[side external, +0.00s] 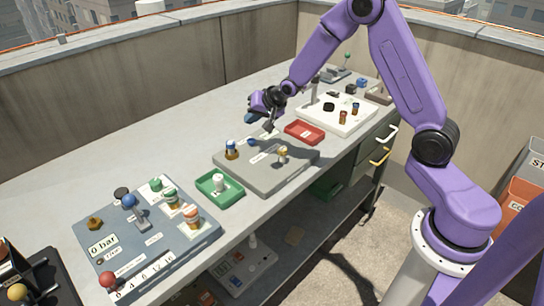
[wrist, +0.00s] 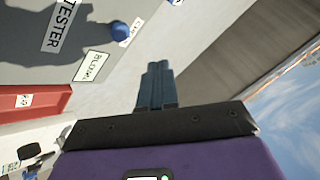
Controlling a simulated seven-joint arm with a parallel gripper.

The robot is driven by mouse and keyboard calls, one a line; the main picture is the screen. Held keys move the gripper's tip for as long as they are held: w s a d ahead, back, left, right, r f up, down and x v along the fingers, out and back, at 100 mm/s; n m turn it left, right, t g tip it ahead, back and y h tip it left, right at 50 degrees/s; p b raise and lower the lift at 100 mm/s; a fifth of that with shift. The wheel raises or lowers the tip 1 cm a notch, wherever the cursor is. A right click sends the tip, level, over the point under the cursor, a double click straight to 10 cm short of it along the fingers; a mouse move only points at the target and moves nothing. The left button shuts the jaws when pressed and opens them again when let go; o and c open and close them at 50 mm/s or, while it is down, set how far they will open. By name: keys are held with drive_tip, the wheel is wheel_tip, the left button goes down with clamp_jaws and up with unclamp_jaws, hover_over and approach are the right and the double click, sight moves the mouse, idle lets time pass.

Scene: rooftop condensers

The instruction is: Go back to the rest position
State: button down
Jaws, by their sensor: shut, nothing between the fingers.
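My gripper (side external: 250,118) is raised above the back edge of the grey tester board (side external: 262,180) on the long workbench. It is turned sideways and stands clear of the board. In the wrist view its two blue-grey fingers (wrist: 156,85) lie together with nothing between them. The board carries a blue-and-white piece (side external: 231,149), a blue knob (side external: 252,143) and a yellow-and-white piece (side external: 283,154). The knob also shows in the wrist view (wrist: 120,31).
A red tray (side external: 305,132) and a white board (side external: 368,117) with several small parts lie right of the tester board. A green tray (side external: 207,188) holds a white piece. A blue-grey gauge panel (side external: 120,261) is at front left. Low walls back the bench; its back strip is clear.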

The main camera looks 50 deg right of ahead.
drive_tip(key=s+a+r+n+g+y, duration=0.1)
drive_tip(key=s+a+r+n+g, duration=0.15)
drive_tip(key=s+a+n, duration=0.55)
drive_tip(key=s+a+r+n+g, duration=0.1)
drive_tip(key=s+a+r+g, duration=0.3)
drive_tip(key=s, duration=0.7)
drive_tip(key=s+d+r+n+g, duration=0.1)
drive_tip(key=s+n, duration=0.4)
drive_tip(key=s, duration=0.7)
drive_tip(key=s+d+n+g+h, duration=0.1)
drive_tip(key=s+d+n, duration=0.2)
drive_tip(key=s, duration=0.9)
drive_tip(key=n, duration=0.2)
drive_tip(key=shift+s+r+n+h, duration=0.3)
drive_tip(key=shift+s+r+n, duration=0.1)
